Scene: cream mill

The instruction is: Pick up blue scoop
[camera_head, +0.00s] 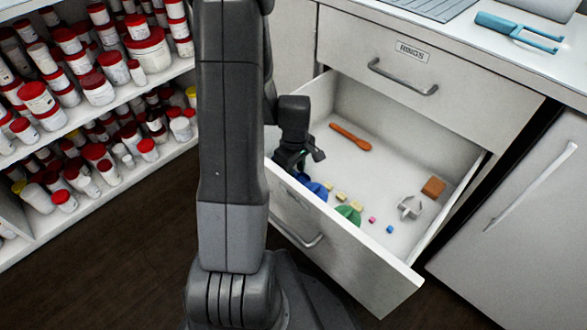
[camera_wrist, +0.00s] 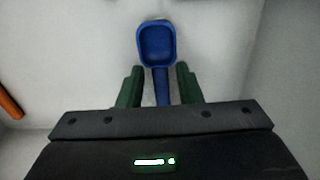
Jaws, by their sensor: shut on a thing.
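The blue scoop (camera_wrist: 157,45) shows in the wrist view, its bowl facing the camera and its handle running down between the green fingers of my gripper (camera_wrist: 160,84). My gripper is shut on the handle. In the head view my gripper (camera_head: 290,160) is at the left side of the open drawer (camera_head: 365,270), partly behind my arm. A rounded blue thing (camera_head: 316,187) shows beside it near the drawer front; I cannot tell whether this is the scoop.
The drawer also holds an orange-brown stick (camera_head: 350,137), a green rounded thing (camera_head: 348,213), a brown block (camera_head: 433,187), a grey clip-like thing (camera_head: 410,207) and several small blocks. Shelves of red-lidded jars (camera_head: 97,90) stand at left. The drawer's back middle is clear.

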